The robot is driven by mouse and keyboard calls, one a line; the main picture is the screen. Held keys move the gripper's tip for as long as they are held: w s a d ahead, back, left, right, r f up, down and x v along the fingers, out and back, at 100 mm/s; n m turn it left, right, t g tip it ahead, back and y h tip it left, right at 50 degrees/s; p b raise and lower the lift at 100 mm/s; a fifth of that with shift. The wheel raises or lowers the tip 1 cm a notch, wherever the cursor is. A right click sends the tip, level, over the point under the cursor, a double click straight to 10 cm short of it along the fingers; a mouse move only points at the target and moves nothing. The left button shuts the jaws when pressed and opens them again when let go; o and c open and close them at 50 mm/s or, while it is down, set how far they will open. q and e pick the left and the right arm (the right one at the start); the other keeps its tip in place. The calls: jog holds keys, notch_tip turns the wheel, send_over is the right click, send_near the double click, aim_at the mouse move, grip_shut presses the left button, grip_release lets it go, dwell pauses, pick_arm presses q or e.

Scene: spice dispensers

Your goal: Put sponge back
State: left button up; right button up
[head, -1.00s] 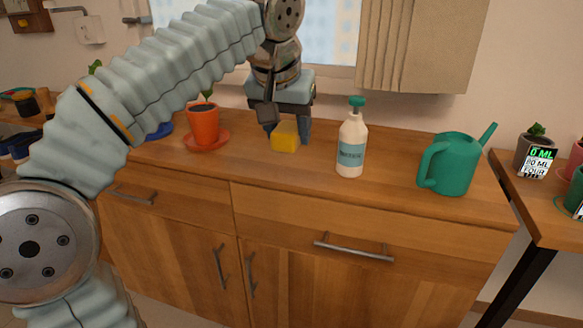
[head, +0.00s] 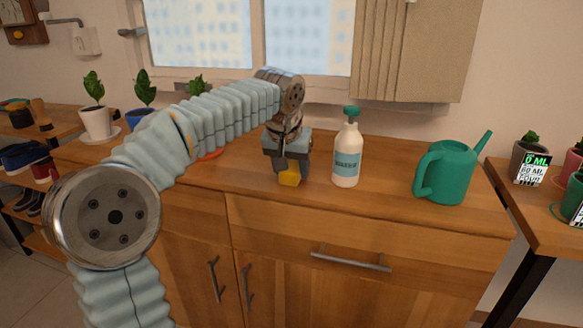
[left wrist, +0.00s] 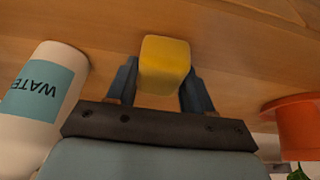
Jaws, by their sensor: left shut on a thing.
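The yellow sponge (head: 289,178) is held by my left gripper (head: 290,172) in the head view, just left of the white water bottle. In the left wrist view the sponge (left wrist: 164,64) sits between the two dark fingers of the left gripper (left wrist: 160,85). The gripper is shut on it. The sponge is over the wooden cabinet top (head: 380,180); whether it touches the top I cannot tell. My right gripper is not in view.
The white water bottle (head: 347,152) with a green cap stands close to the right of the gripper. A green watering can (head: 447,170) stands farther right. Potted plants (head: 97,122) stand at the back left. My forearm mostly hides the orange pot, which shows in the left wrist view (left wrist: 297,127).

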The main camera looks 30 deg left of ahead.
pick_arm(q)
jog(key=shift+f, duration=0.1)
jog(key=o, duration=0.9)
jog(key=shift+o, duration=0.2)
jog(key=shift+s+r, duration=0.1)
jog(key=shift+r, duration=0.35)
jog(key=p+v, duration=0.2)
jog(key=v, duration=0.9)
jog(key=shift+r, duration=0.15)
jog(key=shift+s+d, duration=0.1)
jog(key=shift+s, duration=0.05)
